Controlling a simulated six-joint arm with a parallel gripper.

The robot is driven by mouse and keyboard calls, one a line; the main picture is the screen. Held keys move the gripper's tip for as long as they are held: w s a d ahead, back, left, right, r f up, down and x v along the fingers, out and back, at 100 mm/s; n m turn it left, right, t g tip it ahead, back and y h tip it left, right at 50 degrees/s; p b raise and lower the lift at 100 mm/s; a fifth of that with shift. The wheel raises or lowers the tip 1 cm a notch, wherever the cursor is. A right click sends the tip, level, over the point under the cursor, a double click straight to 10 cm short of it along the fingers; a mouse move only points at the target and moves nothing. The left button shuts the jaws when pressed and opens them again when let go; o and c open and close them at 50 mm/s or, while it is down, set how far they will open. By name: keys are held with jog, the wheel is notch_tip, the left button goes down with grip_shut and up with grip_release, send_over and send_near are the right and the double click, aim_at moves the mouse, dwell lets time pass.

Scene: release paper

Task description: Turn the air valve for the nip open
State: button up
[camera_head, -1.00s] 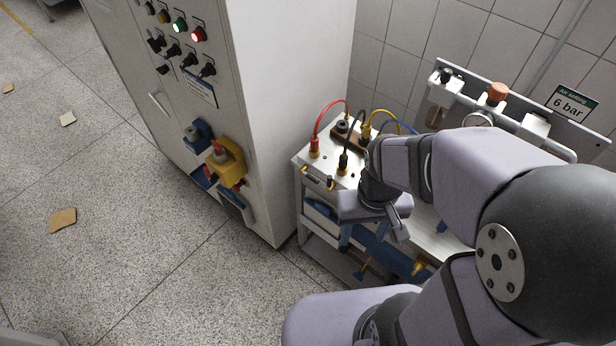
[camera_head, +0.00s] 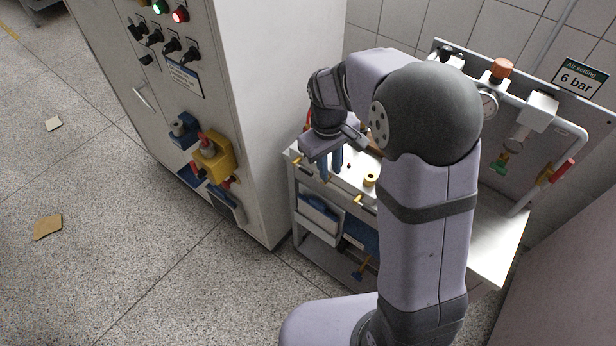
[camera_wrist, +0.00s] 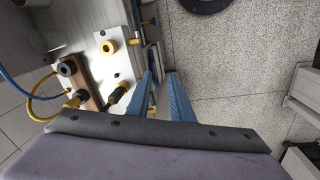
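A valve with a red lever (camera_head: 563,172) and brass-coloured body sits on the white pipe at the right in the head view. A small green-handled fitting (camera_head: 502,162) is left of it, under the air unit. I cannot tell which one serves the nip. My gripper (camera_head: 331,168) is far to the left of both, above the left end of the small bench, pointing down. In the wrist view its two blue fingers (camera_wrist: 160,78) are apart with nothing between them. Neither valve is recognisable in the wrist view.
The white bench top (camera_head: 500,235) carries a yellow socket (camera_head: 370,180). Plugs, cables and a brown block (camera_wrist: 80,82) show beside the fingers. A grey cabinet (camera_head: 275,110) stands left. A "6 bar" sign (camera_head: 578,80) hangs above the pipe. My forearm crosses the bench.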

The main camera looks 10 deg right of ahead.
aim_at(309, 172)
jog(key=w+a+f+n+b, duration=0.3)
jog(key=w+f, duration=0.5)
jog(key=w, duration=0.3)
jog(key=shift+w+a+f+n+t+h+b, duration=0.2)
jog(key=shift+a+f+n+t+h+b, duration=0.15)
jog(key=shift+a+b, duration=0.4)
jog(key=shift+a, duration=0.1)
jog(key=shift+w+d+f+p, duration=0.15)
jog(key=shift+f+p, duration=0.2)
jog(key=shift+f, duration=0.8)
jog(key=shift+w+d+f+p, duration=0.2)
jog(key=shift+f+p, duration=0.15)
jog(key=shift+f, duration=0.85)
jog(key=shift+w+d+f+p, duration=0.15)
jog(key=shift+f+p, duration=0.2)
jog(key=shift+f, duration=0.8)
grip_shut()
